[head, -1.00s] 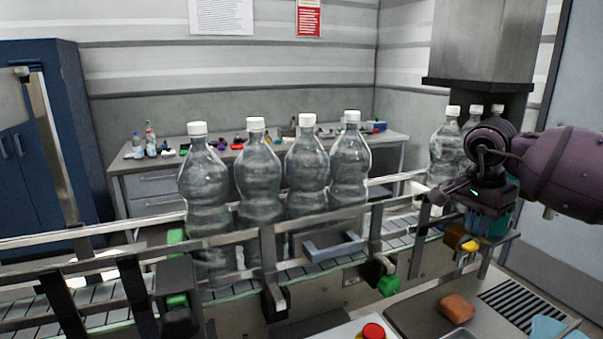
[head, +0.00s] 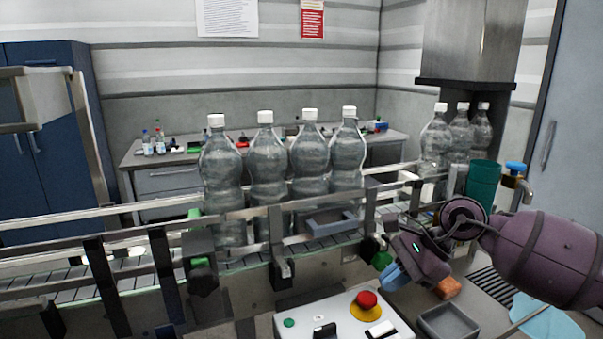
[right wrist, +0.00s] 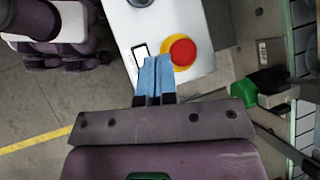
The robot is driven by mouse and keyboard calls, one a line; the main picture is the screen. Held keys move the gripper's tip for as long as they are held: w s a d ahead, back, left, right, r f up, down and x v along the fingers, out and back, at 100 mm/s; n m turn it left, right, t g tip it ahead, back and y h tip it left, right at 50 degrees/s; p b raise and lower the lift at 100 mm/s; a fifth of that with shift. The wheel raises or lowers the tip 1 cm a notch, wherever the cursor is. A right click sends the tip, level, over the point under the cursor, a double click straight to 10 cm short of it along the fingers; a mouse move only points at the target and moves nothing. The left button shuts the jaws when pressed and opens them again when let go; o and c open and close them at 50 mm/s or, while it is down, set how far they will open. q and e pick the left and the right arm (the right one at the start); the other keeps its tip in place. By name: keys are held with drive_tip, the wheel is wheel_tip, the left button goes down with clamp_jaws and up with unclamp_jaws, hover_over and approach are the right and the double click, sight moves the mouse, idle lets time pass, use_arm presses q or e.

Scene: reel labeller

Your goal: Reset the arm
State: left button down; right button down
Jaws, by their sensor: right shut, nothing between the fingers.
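My right gripper (head: 394,278) has blue fingers and sits in front of the conveyor, just above and to the right of a white control box (head: 335,310). In the right wrist view its two blue fingers (right wrist: 156,78) are pressed together with nothing between them. They appear beside the red button (right wrist: 182,52) on its yellow base, and the button also shows in the head view (head: 366,299). I cannot tell the height of the fingertips over the box. My left gripper is not in view.
Several clear bottles (head: 268,170) stand on the conveyor (head: 130,262) behind my right gripper. A grey tray (head: 448,322), an orange block (head: 447,287) and a light blue cloth (head: 545,318) lie on the counter. A green cup (head: 483,184) stands at the right.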

drive_tip(key=s+a+r+m+t+y, duration=0.4)
drive_tip(key=a+m+t+y, duration=0.4)
drive_tip(key=m+y, duration=0.4)
drive_tip(key=s+d+f+n+t+h, duration=0.2)
drive_tip(key=d+f+n+h, duration=0.4)
drive_tip(key=n, duration=0.6)
drive_tip(key=s+d+f+n+t+h, duration=0.25)
drive_tip(key=d+n+h, duration=0.25)
drive_tip(key=n+h, duration=0.5)
drive_tip(key=s+d+f+n+t+h, duration=0.2)
drive_tip(key=d+f+n+h, duration=0.35)
drive_tip(key=n, duration=0.85)
drive_tip(key=s+d+f+m+g, duration=0.1)
drive_tip(key=s+f+m+g, duration=0.4)
drive_tip(key=s, duration=0.5)
drive_tip(key=s+d+f+m+g, duration=0.2)
drive_tip(key=s+f+m+g, duration=0.3)
drive_tip(key=s, duration=0.5)
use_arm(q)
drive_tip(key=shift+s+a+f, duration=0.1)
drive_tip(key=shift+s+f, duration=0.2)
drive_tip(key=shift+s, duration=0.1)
use_arm(e)
drive_tip(key=w+f+n+t+y, duration=0.1)
drive_tip(key=w+f+t, duration=0.6)
drive_tip(key=f, duration=0.4)
drive_tip(key=shift+w+a+n, duration=0.15)
drive_tip(key=shift+w+n, duration=0.25)
drive_tip(key=shift+w, duration=0.05)
